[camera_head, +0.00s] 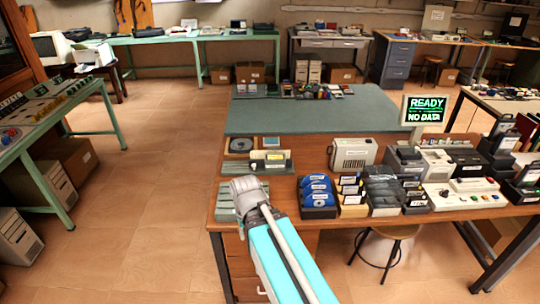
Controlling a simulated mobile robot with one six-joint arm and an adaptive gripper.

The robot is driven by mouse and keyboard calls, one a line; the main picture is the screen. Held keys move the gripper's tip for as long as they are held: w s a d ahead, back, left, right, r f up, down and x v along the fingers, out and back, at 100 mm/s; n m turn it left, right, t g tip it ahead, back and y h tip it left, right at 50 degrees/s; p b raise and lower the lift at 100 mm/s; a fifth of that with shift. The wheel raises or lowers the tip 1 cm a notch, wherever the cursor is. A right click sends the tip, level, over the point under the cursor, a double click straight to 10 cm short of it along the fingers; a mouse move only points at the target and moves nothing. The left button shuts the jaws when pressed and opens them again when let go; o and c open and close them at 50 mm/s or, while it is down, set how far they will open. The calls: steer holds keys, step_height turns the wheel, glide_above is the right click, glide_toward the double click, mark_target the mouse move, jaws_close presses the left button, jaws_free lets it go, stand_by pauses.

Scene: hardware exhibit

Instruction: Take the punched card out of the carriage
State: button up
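My arm reaches in from the bottom, and the grey end of it, my gripper (247,192), is over the near left part of the wooden desk. Its fingers are too small and turned away to tell open from shut. Just beyond it is a low grey-green device (284,168) with a small pale upright piece on it. I cannot tell whether this device is the carriage or whether the pale piece is the punched card. A grey-green slatted block (226,205) lies left of my gripper, partly hidden by it.
Right of my gripper stand a holder with blue disks (318,198), a beige box (353,153) and several dark card trays. A small screen (424,110) reads "READY NO DATA". Open tiled floor lies left of the desk.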

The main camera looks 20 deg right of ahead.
step_height(320, 180, up, 14)
steer(key=p, duration=1.3)
steer(key=shift+r, duration=0.25)
